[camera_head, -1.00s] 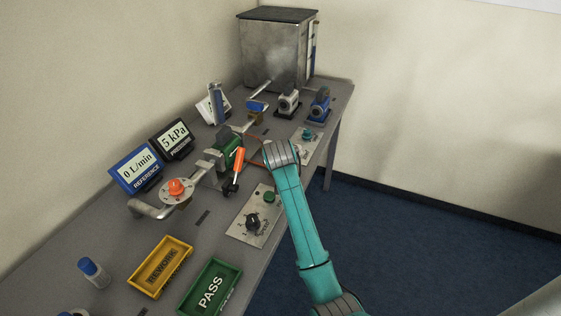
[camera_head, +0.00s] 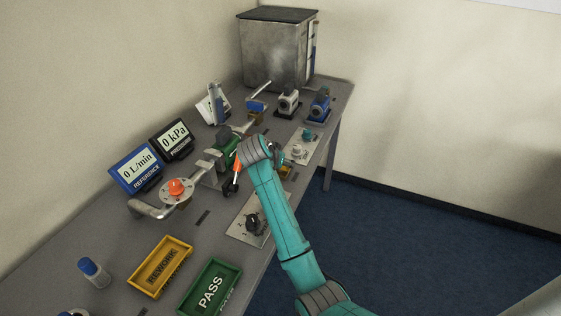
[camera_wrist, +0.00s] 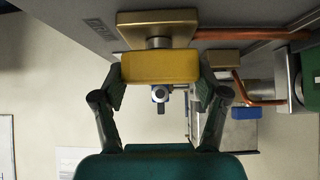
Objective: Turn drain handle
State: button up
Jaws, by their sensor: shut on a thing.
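The drain handle (camera_wrist: 160,68) is a yellow block on a brass-coloured base (camera_wrist: 157,25) in the wrist view. My gripper (camera_wrist: 160,78) has one finger on each side of the block and is shut on it. In the head view a small yellow part (camera_head: 286,172) shows at the table's right edge, beside my wrist. My own arm hides most of the gripper and the handle there.
An orange lever (camera_head: 237,167) on the green-bodied pipe rig stands just left of my wrist. A copper pipe (camera_wrist: 250,35) runs beside the handle. The pressure display (camera_head: 173,139) reads 0 kPa. Yellow REWORK (camera_head: 185,247) and green PASS (camera_head: 237,270) trays sit in front.

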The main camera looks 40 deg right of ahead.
jog(key=o, duration=1.2)
jog(key=shift+c, duration=0.2)
jog(key=v, duration=1.2)
